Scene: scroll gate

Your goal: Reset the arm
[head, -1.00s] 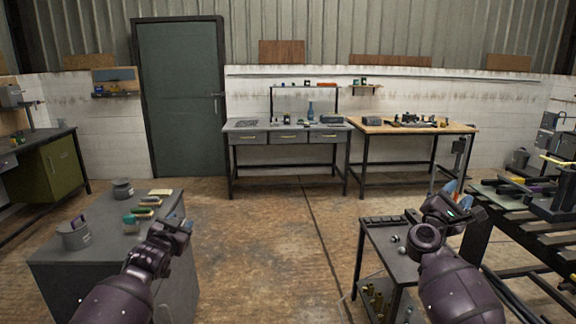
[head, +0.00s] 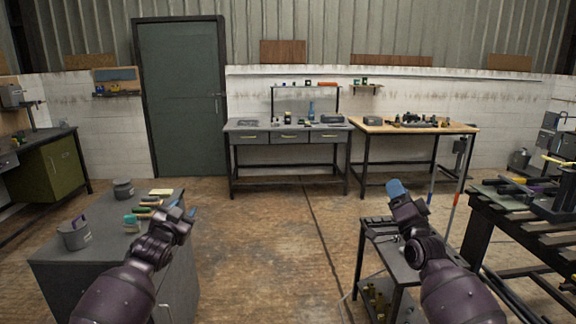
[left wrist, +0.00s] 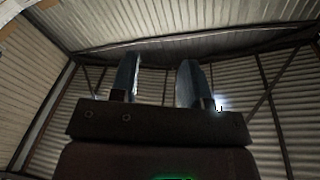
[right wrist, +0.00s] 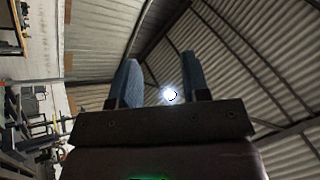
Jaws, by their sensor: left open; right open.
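My left gripper (head: 184,214) is raised in front of the grey cabinet at the lower left of the head view. In the left wrist view its two blue fingers (left wrist: 160,80) stand apart with nothing between them, against the roof. My right gripper (head: 397,188) points up above the small grey cart at the lower right. In the right wrist view its blue fingers (right wrist: 160,82) are apart and empty, with wall and roof behind.
The grey cabinet (head: 75,283) carries grey pots (head: 74,234) and several tools. The small cart (head: 366,232) stands by the right arm, and a slatted black table (head: 505,222) is at the far right. The floor (head: 280,240) between is clear.

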